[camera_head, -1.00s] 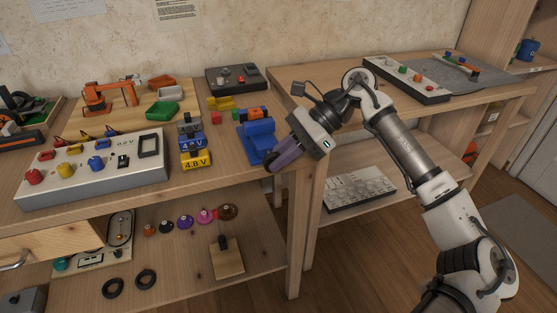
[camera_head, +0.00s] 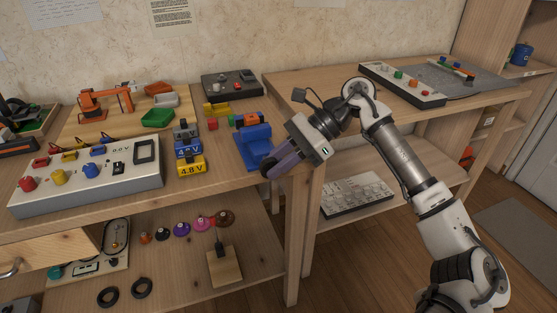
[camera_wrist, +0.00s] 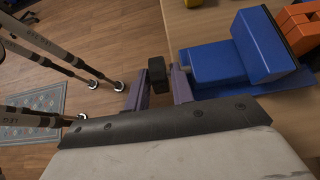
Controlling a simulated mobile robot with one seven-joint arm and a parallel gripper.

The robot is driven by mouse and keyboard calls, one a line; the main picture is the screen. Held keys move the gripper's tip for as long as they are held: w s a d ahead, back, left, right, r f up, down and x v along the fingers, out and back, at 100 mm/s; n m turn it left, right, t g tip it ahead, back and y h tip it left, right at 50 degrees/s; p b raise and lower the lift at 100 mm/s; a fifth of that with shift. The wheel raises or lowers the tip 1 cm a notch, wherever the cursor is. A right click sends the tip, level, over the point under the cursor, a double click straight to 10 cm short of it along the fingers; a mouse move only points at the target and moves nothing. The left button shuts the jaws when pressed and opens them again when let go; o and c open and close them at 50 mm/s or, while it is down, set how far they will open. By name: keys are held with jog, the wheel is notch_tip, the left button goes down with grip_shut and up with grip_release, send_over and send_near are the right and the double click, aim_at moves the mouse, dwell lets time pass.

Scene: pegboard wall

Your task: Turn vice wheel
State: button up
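The blue vice (camera_head: 256,147) stands at the front right edge of the left bench; in the wrist view its blue body (camera_wrist: 236,55) fills the upper right. A dark block-like part, seemingly the vice wheel (camera_wrist: 157,72), sticks out at the bench edge in the wrist view. My gripper (camera_head: 275,168) is beside the vice at its front. In the wrist view the two purple fingers of my gripper (camera_wrist: 158,82) stand apart, one on each side of the dark part. Narrow gaps seem to show beside it; firm contact cannot be seen.
The right bench (camera_head: 300,90) is close to my arm.

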jog(key=p+v, duration=0.1)
jog(key=v, duration=1.3)
jog(key=shift+f, duration=0.1)
